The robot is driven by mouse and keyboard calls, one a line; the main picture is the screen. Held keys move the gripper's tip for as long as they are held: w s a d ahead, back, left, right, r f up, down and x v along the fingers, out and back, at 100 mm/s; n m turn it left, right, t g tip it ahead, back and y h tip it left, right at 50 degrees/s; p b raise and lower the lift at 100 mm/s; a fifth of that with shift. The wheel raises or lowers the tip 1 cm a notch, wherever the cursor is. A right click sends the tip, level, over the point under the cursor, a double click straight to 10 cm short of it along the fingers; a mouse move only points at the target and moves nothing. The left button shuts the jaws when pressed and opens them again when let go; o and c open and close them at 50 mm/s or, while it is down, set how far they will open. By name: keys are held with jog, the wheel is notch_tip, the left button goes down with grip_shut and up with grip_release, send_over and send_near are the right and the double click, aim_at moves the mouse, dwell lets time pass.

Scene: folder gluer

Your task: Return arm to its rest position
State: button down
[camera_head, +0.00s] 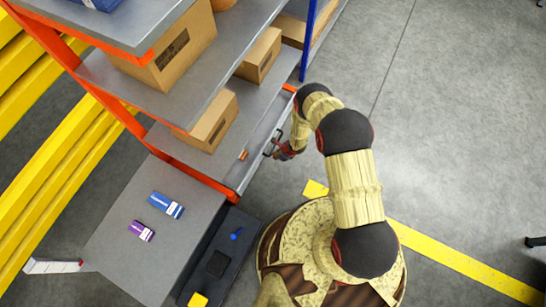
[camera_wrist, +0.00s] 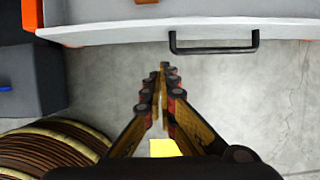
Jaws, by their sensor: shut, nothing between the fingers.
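My arm (camera_head: 355,185) rises from my base and bends over toward the shelf rack. My gripper (camera_head: 280,153) is at the drawer's front edge, close to its black handle. In the wrist view my gripper (camera_wrist: 164,70) is shut and empty, its fingertips together just below the black handle (camera_wrist: 214,46) in the picture. The handle is not between the fingers. The grey drawer (camera_head: 262,140) is pulled out from under the rack, and its pale front (camera_wrist: 110,30) spans the top of the wrist view.
A small orange-brown item (camera_head: 243,155) lies in the drawer. Cardboard boxes (camera_head: 212,122) stand on the shelves. A grey table (camera_head: 120,235) holds a blue box (camera_head: 166,205) and a purple box (camera_head: 141,231). A dark bench (camera_head: 232,262) stands beside my base. Open floor (camera_head: 450,130) lies to the right.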

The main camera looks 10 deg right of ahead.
jog(key=shift+s+d+r, duration=0.2)
jog(key=shift+d+r, duration=0.05)
jog(key=shift+r, duration=0.3)
